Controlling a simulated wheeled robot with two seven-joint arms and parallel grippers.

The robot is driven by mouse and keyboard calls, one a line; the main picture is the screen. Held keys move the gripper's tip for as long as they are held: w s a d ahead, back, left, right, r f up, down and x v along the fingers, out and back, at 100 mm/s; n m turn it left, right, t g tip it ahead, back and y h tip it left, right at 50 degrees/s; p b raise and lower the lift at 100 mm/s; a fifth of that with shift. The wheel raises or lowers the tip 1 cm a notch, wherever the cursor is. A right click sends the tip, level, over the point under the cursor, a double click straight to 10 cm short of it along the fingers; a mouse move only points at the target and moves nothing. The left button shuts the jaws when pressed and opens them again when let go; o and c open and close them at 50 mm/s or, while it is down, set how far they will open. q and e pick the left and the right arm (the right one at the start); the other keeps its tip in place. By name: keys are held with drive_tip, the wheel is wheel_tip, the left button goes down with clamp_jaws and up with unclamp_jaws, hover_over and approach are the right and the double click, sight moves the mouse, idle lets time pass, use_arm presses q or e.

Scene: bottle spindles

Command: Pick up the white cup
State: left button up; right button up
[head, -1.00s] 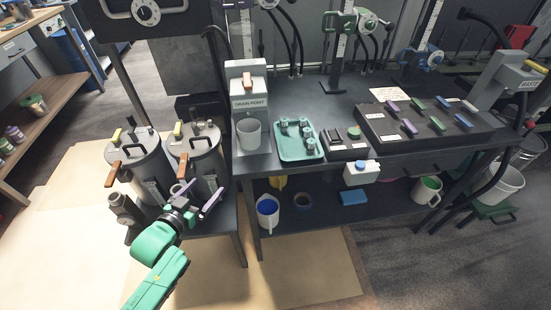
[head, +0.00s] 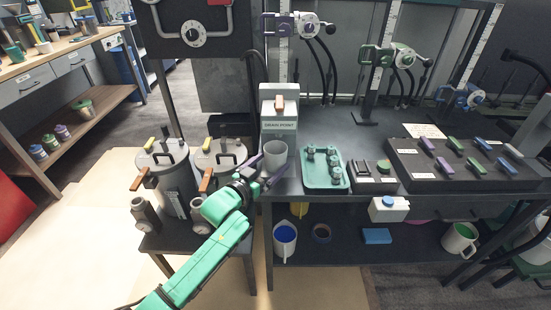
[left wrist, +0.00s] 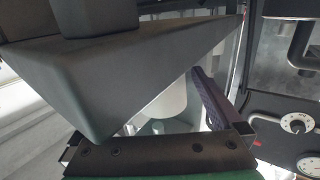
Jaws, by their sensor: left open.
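The white cup (head: 274,152), greyish in this light, stands upright on the drain point stand (head: 279,107) near the bench's left end. My left gripper (head: 264,172) is open just in front and to the left of the cup, its purple fingers pointing towards it. I cannot tell whether either finger touches the cup. In the left wrist view a pale rounded shape, probably the cup (left wrist: 168,103), shows beside the purple finger (left wrist: 210,97). A large dark part hides much of that view. My right gripper is not in view.
A green tray (head: 310,183) with small grey parts lies right of the cup. Two metal canisters (head: 165,180) with orange handles stand left of the arm. The lower shelf holds a jug with blue contents (head: 285,240). A black rack (head: 405,165) of coloured handles is further right.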

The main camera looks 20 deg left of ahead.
use_arm(q)
drive_tip(key=shift+w+d+f, duration=0.1)
drive_tip(key=shift+w+d, duration=0.05)
drive_tip(key=shift+w, duration=0.15)
drive_tip(key=shift+s, duration=0.1)
drive_tip(key=shift+c, duration=0.6)
drive_tip(key=c, duration=1)
drive_tip(key=shift+o, duration=0.2)
